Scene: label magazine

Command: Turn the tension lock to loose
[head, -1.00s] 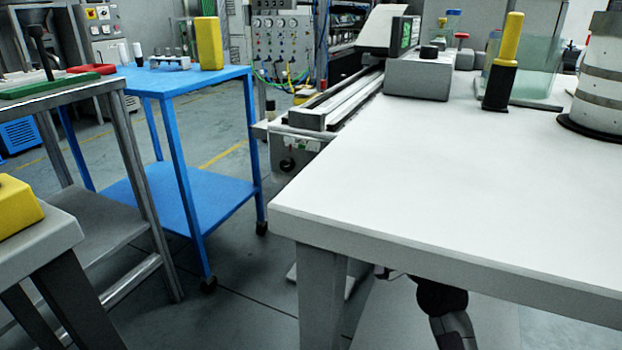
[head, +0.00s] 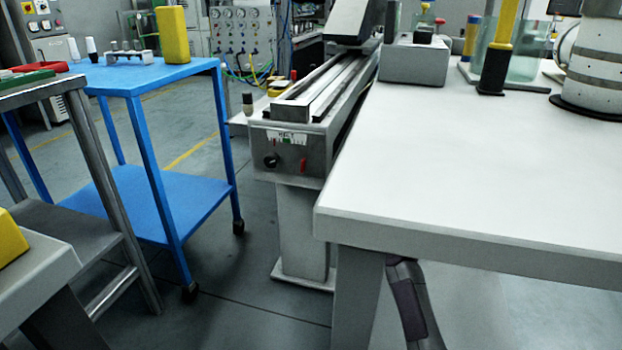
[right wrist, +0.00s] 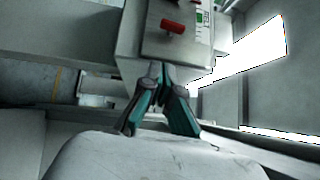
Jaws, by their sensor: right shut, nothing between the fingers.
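The label machine's grey front box (head: 290,135) stands left of the white table in the head view. Its front panel has a small red lever (head: 303,166), a dark round knob (head: 271,160) and a small white and green label (head: 286,138). In the right wrist view the red lever (right wrist: 172,26) sticks out from the panel, beside a green-marked label (right wrist: 201,18). My right gripper (right wrist: 158,72) is shut and empty, just below the panel in that picture and apart from the lever. The lever's exact setting is hard to read. My left gripper is not in view.
The white table (head: 480,170) stands close on the right, its corner near the machine. A blue cart (head: 180,210) stands to the left, with a yellow block (head: 172,35) on top. Floor is free between cart and machine.

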